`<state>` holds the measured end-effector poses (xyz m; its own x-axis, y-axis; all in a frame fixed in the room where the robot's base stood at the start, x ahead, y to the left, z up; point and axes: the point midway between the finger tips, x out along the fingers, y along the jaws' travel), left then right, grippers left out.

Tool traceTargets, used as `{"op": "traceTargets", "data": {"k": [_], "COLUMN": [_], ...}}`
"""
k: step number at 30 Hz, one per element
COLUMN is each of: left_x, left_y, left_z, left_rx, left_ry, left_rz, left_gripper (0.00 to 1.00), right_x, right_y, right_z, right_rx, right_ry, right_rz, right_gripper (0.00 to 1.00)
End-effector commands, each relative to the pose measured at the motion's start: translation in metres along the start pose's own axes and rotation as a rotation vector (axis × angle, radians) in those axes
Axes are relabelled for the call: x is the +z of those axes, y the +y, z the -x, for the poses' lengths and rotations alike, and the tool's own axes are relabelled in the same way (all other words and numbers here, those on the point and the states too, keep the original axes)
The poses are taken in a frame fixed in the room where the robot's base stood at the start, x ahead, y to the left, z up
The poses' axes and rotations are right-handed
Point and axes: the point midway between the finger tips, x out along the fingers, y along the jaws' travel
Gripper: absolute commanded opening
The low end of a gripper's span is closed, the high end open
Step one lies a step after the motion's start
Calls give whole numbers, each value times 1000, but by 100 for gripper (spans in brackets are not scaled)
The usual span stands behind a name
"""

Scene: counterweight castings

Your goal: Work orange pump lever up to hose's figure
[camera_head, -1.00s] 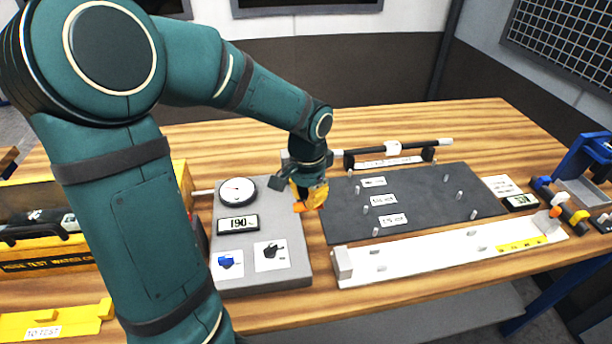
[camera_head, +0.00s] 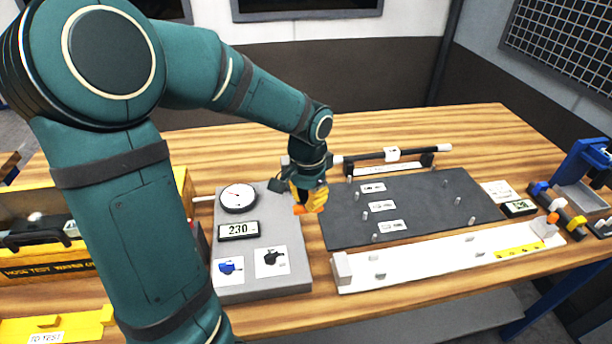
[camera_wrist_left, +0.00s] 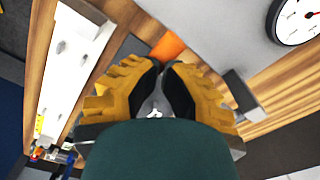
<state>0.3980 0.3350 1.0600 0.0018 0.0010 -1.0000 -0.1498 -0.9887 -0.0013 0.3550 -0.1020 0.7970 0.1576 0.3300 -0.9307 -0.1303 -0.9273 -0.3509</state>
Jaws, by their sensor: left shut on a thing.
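My left gripper (camera_head: 308,196) has yellow fingers and is over the right side of the grey pump panel (camera_head: 262,288). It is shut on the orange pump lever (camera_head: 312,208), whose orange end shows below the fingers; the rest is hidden. In the left wrist view, the orange lever (camera_wrist_left: 168,45) shows just beyond the closed fingertips (camera_wrist_left: 160,68). The panel's digital display (camera_head: 238,230) reads 230, below a round white dial (camera_head: 238,197) that also shows in the wrist view (camera_wrist_left: 298,18). I cannot clearly make out a hose or its figure. My right gripper is not in view.
A dark mat (camera_head: 345,230) with small pegs and labels too small to read lies right of the panel. A white channel (camera_head: 440,257) runs along the front, and a black rod (camera_head: 420,150) lies on supports behind. A yellow case (camera_head: 60,268) is at left.

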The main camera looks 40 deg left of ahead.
Motion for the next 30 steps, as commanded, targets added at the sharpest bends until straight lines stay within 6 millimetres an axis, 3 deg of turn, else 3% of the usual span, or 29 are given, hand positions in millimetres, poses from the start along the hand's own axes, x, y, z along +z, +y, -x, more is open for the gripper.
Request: {"op": "traceTargets", "data": {"k": [30], "left_x": [0], "left_y": [0], "left_z": [66], "left_rx": [1], "left_ry": [-2], "left_rz": [-1], "left_gripper": [0], "right_x": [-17], "right_y": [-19], "right_z": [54], "right_rx": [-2], "right_ry": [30], "right_rz": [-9], "right_gripper": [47]}}
